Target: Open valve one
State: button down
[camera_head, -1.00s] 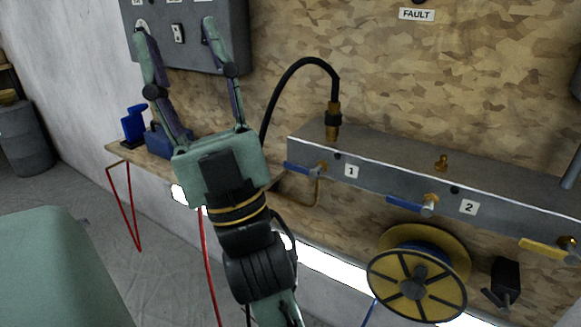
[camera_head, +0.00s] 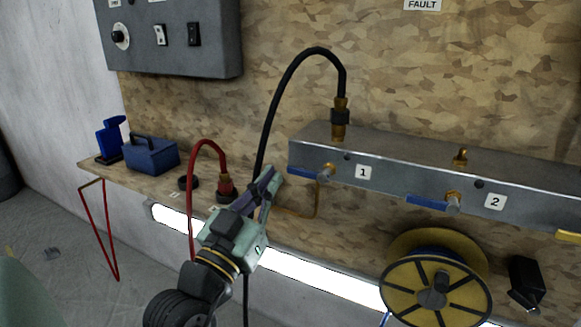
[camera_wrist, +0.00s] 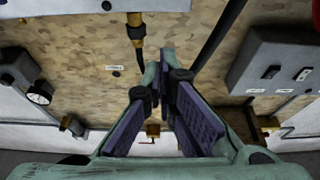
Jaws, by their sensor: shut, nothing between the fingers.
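Valve one is a blue lever (camera_head: 303,173) on a brass stem (camera_head: 327,172), at the left end of the grey manifold (camera_head: 410,178) beside the label "1" (camera_head: 363,172). The lever lies roughly level along the manifold's front face and points left. My gripper (camera_head: 268,180) is shut and empty, just left of the lever's free end; I cannot tell whether it touches. In the wrist view, its purple-padded fingers (camera_wrist: 165,72) come together at the tips. I cannot make out the valve one lever in the wrist view.
A black hose (camera_head: 290,85) arches from the manifold's top fitting down behind my gripper. A red hose plug (camera_head: 226,187) stands close left on the wooden ledge (camera_head: 125,178). Valve two's blue lever (camera_head: 427,202) is to the right, above a yellow reel (camera_head: 398,283).

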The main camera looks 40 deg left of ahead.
jog(key=p+x, duration=0.4)
jog(key=x, duration=0.5)
jog(key=shift+w+a+f, duration=0.1)
jog(key=shift+w+f, duration=0.15)
jog(key=shift+f, duration=0.65)
jog(key=shift+w+a+f, duration=0.1)
jog(key=shift+w+f, duration=0.1)
jog(key=shift+f, duration=0.65)
jog(key=shift+a+f+n, duration=0.1)
jog(key=shift+n, duration=0.2)
jog(key=shift+y, duration=0.3)
